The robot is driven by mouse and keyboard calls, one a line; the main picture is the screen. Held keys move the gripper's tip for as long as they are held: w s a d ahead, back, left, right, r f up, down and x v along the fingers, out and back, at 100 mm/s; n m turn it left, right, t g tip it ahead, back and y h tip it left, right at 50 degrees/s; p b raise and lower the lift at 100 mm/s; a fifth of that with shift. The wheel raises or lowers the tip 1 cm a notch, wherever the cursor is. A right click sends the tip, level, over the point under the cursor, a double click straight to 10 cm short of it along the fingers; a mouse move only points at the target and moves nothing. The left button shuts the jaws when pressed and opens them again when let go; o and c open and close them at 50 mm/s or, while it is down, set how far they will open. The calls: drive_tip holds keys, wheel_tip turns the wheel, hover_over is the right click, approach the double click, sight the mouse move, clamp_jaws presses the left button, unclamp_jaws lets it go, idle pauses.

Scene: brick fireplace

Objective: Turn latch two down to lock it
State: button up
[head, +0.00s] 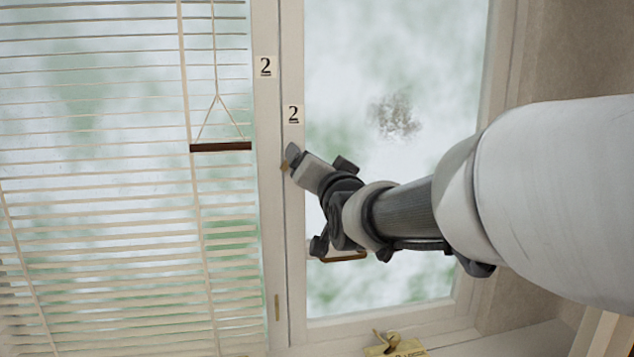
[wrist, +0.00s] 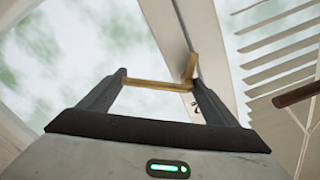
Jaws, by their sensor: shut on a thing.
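Latch two is a brass handle (head: 345,257) by the right window's frame in the head view, partly hidden by my arm. There its bar lies roughly level over the glass. In the wrist view the brass bar (wrist: 158,85) spans between my gripper's (wrist: 157,87) two dark fingers, with its bent end by the white frame. My gripper (head: 350,250) is shut on the bar, though the head view hides most of the contact. Number 2 labels (head: 293,115) are on the frames above.
Another brass piece (head: 277,307) is lower on the frame. A yellow tagged item (head: 395,347) is at the sill below. The wall (head: 580,55) is at the right.

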drive_tip(key=shift+s+a+f+m+b, duration=0.1)
drive_tip(key=shift+a+f+m+b, duration=0.5)
drive_tip(key=shift+m+b, duration=1.3)
drive_tip(key=shift+s+a+f+m+b, duration=0.1)
drive_tip(key=shift+a+f+m+b, duration=0.5)
drive_tip(key=shift+m+b, duration=1.35)
drive_tip(key=shift+s+a+f+m+b, duration=0.1)
drive_tip(key=shift+a+f+m+b, duration=0.45)
drive_tip(key=shift+m+b, duration=1.35)
drive_tip(key=shift+a, duration=0.15)
drive_tip(key=o, duration=1.4)
drive_tip(key=shift+r, duration=0.15)
drive_tip(key=shift+r, duration=0.2)
drive_tip(key=shift+s, duration=0.15)
